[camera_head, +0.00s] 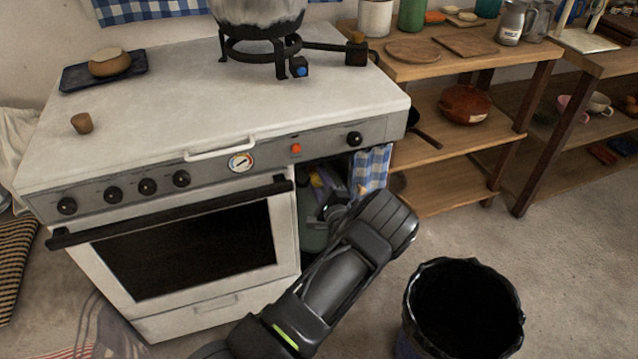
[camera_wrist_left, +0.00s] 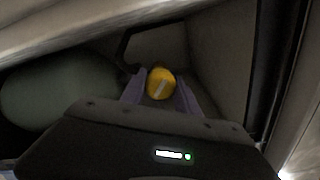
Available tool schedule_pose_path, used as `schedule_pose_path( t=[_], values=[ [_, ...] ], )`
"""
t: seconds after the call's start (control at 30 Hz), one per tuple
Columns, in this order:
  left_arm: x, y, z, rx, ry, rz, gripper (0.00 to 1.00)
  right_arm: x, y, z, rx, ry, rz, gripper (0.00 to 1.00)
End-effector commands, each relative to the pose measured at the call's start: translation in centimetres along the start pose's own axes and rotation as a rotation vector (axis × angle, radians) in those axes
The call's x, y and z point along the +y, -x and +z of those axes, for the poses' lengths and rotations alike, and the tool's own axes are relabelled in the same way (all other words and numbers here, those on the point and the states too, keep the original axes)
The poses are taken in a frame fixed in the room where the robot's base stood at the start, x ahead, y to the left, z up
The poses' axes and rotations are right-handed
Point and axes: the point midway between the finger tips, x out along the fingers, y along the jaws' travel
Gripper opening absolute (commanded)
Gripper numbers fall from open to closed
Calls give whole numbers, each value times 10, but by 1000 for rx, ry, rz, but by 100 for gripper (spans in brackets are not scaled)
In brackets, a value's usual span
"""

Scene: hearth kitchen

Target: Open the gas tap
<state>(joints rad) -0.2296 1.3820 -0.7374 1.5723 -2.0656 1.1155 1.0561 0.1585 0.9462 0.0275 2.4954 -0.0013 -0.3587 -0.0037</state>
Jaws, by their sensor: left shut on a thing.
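In the head view my left arm reaches into the open compartment at the stove's right end, and the gripper (camera_head: 321,186) is partly hidden there. The green gas bottle (camera_head: 312,236) stands in that compartment; its rounded body also shows in the left wrist view (camera_wrist_left: 58,92). My right gripper is not in view.
The white stove (camera_head: 150,100) with its oven bounds the compartment on the left. A blue checked cloth (camera_head: 370,168) hangs at its right edge. A black bin (camera_head: 462,310) stands on the floor at front right. Wooden shelves (camera_head: 440,135) stand behind right.

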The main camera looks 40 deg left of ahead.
Motion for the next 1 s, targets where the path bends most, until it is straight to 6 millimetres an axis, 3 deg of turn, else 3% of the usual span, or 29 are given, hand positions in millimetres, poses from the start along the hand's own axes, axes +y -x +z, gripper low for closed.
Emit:
schedule_pose_path(
  t=[0.6, 1.0],
  values=[
    [3, 0, 0, -2, 561, 1, 0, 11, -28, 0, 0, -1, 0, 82],
    [1, 0, 0, -1, 731, 2, 0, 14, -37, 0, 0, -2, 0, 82]
  ],
)
